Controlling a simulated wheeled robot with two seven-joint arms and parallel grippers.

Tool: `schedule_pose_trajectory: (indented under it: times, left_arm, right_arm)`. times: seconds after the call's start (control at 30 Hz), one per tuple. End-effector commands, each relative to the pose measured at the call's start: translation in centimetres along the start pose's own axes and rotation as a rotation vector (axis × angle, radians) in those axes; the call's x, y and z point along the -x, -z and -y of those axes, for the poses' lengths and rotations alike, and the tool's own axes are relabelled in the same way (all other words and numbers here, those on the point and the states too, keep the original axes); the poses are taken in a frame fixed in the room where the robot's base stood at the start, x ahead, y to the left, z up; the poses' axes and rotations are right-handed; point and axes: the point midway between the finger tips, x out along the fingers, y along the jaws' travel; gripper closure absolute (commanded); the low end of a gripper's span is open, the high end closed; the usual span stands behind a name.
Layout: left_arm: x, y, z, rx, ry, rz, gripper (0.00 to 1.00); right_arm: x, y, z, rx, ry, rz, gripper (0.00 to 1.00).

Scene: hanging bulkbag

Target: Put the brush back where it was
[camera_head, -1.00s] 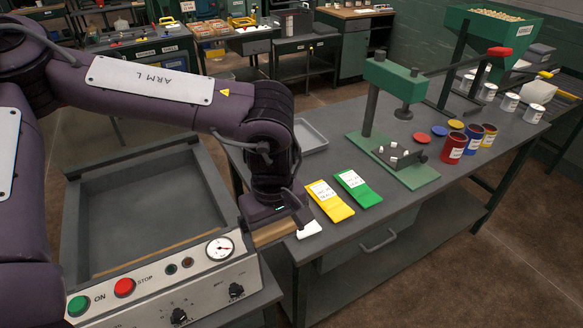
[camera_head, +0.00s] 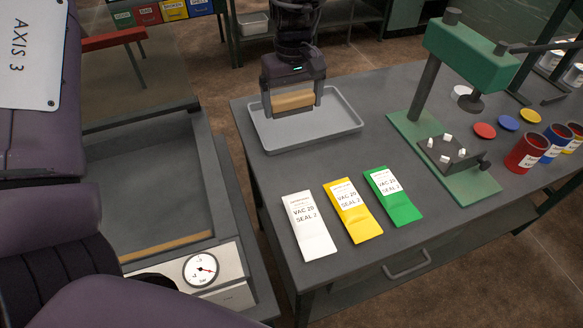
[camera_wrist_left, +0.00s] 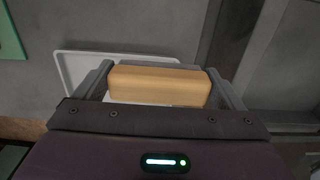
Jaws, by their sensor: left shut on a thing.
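My left gripper (camera_head: 292,102) is shut on the wooden back of the brush (camera_head: 293,100). It holds the brush over the left half of a shallow grey tray (camera_head: 345,122) on the table. In the left wrist view the brush (camera_wrist_left: 158,86) is a tan wooden block between the two fingers, with the tray's pale rim (camera_wrist_left: 75,52) behind it. The bristles are hidden or too small to tell. I cannot tell whether the brush touches the tray floor. My right gripper is not in view.
White (camera_head: 308,226), yellow (camera_head: 353,212) and green (camera_head: 393,197) packets lie in front of the tray. A green press (camera_head: 470,55) stands to the right, with coloured cans (camera_head: 527,152) beyond. An open vacuum machine (camera_head: 160,200) with a raised lid is at the left.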

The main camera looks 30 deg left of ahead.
Motion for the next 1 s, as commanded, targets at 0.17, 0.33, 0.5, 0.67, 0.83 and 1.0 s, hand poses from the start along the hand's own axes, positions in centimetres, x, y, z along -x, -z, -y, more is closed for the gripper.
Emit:
schedule_pose_trajectory:
  times: [0.17, 0.33, 0.5, 0.67, 0.83, 1.0]
  left_arm:
    - [-2.3, 0.7, 0.0, -0.006, -0.002, 0.003, 0.28]
    - [-6.8, 0.6, 0.0, -0.005, 0.000, 0.004, 0.28]
    - [-11.3, 0.6, 0.0, -0.003, -0.001, 0.003, 0.28]
    - [-14.4, 0.6, -0.1, -0.005, -0.003, -0.001, 0.28]
    - [-15.8, 0.7, -0.2, -0.005, -0.005, -0.003, 0.28]
    - [-18.1, 0.6, -0.1, -0.006, -0.002, -0.002, 0.28]
  right_arm:
    - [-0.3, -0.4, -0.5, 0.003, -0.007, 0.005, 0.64]
    - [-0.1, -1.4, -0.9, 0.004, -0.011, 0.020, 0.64]
    - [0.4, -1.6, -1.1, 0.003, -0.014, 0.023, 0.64]
    - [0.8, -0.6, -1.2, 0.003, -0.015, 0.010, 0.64]
    - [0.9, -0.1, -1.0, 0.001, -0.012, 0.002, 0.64]
    - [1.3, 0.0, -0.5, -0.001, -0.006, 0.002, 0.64]
